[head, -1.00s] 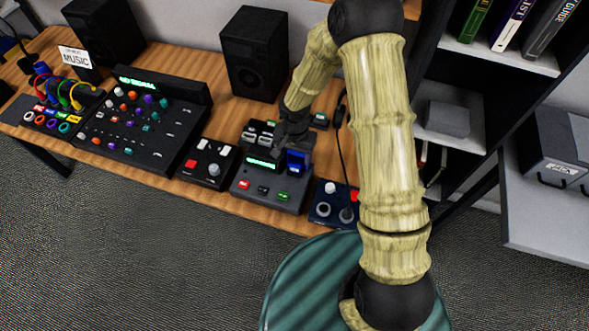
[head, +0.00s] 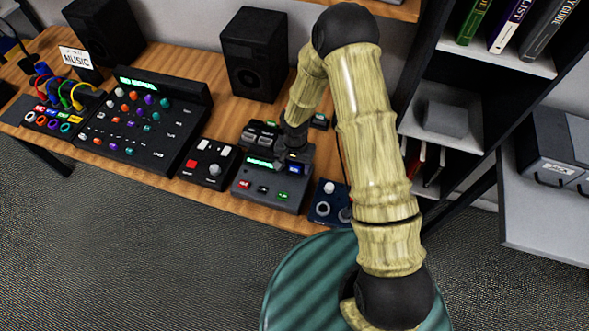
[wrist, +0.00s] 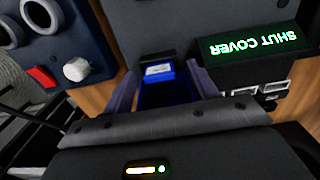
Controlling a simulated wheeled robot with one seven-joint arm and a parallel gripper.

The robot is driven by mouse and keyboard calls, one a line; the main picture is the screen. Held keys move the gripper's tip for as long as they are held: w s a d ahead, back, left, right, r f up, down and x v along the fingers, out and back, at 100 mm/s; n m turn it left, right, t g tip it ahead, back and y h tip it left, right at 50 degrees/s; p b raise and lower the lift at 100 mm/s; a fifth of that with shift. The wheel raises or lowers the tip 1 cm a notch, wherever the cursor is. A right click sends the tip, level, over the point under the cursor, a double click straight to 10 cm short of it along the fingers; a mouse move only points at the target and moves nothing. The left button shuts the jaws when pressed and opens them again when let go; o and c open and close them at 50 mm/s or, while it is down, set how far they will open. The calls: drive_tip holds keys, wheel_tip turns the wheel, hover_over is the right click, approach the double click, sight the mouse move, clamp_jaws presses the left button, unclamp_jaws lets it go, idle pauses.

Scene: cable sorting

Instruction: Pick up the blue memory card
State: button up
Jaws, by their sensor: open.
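The blue memory card (wrist: 158,72), with a pale label on its end, shows in the wrist view in a dark recess at the device's edge. A blue patch at that place also shows in the head view (head: 294,169). My gripper (wrist: 163,82) is open, with one finger on either side of the card. I cannot tell whether the fingers touch it. In the head view my gripper (head: 291,155) is over the right part of the grey device (head: 262,198) and hides part of it. The green display (wrist: 247,45) reads "SHUT COVER", upside down in the wrist view.
A small black box with a red button (head: 208,165) stands to the device's left, and a dark blue knob box (head: 325,208) to its right. A large mixer (head: 140,125) and a speaker (head: 254,55) stand farther off. A dark cable runs by the right side.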

drive_tip(key=c, duration=1)
drive_tip(key=shift+r, duration=0.1)
drive_tip(key=shift+c, duration=0.2)
wheel_tip(320, 180, up, 10)
drive_tip(key=b, duration=0.1)
drive_tip(key=shift+f, duration=0.2)
